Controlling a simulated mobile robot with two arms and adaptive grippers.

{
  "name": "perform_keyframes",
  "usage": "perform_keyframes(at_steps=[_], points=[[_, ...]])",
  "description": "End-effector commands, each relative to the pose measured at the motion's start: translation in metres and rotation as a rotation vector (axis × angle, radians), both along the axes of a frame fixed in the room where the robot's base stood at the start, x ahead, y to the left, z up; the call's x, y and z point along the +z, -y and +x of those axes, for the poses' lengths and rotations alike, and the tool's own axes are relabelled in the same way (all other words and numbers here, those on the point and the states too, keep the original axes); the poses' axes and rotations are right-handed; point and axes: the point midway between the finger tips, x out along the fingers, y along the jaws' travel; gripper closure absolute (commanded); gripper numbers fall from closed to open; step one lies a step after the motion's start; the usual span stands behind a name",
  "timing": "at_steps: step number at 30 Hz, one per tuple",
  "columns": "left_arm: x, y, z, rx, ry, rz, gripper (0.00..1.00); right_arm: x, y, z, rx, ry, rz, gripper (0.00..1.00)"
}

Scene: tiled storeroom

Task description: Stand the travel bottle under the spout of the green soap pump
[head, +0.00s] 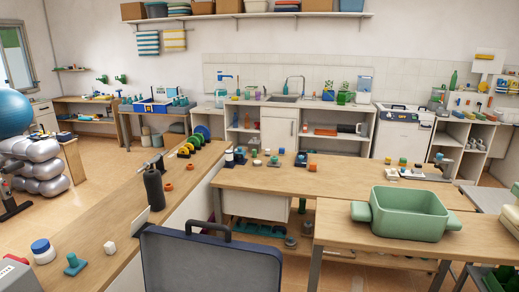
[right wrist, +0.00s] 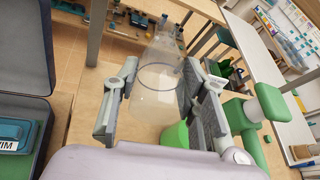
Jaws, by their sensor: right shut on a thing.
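My right gripper (right wrist: 166,76) shows in the right wrist view. Its fingers are shut on a clear, see-through bottle (right wrist: 158,88) that narrows towards its far end. A green pump-like thing (right wrist: 248,116) with a rounded head stands just right of the right finger, partly hidden by it. A lighter green piece (right wrist: 176,135) shows below the bottle; I cannot tell whether it belongs to the pump. I cannot tell whether the bottle is under a spout. Neither gripper shows in the head view, and the left one is out of sight.
A dark blue case (head: 210,262) stands close in front in the head view; a dark case (right wrist: 25,75) is left of the gripper in the wrist view. A green tub (head: 408,213) sits on the right table. A dark bottle (head: 154,187) stands on the left counter.

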Motion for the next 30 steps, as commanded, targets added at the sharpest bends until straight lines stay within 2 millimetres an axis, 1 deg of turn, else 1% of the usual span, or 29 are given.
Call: perform_keyframes(at_steps=[1, 3, 6, 9, 19, 21, 23, 26, 27, 30], points=[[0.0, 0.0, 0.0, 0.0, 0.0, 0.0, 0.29, 0.01, -0.007, -0.013, 0.004, 0.003, 0.009, 0.87], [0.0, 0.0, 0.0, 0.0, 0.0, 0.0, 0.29, 0.019, -0.012, -0.027, 0.004, 0.0, 0.013, 0.87], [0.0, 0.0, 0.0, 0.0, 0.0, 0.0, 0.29, 0.028, -0.015, -0.04, 0.003, -0.003, 0.02, 0.87], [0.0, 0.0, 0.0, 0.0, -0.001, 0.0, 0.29, 0.03, -0.016, -0.046, 0.001, -0.008, 0.026, 0.87], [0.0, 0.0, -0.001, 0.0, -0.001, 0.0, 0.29, 0.03, -0.016, -0.045, 0.0, -0.006, 0.023, 0.87], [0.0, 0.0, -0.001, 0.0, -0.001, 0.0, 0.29, 0.028, -0.015, -0.041, 0.0, -0.005, 0.018, 0.87], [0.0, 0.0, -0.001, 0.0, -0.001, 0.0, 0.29, 0.022, -0.012, -0.032, -0.002, -0.005, 0.008, 0.87], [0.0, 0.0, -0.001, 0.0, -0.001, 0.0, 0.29, 0.006, -0.002, -0.009, -0.004, -0.004, -0.006, 0.87], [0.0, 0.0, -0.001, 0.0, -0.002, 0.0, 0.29, -0.002, 0.003, 0.002, -0.006, -0.003, -0.008, 0.87], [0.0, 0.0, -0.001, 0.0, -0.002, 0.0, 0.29, -0.022, 0.019, 0.027, -0.013, -0.004, -0.007, 0.87]])
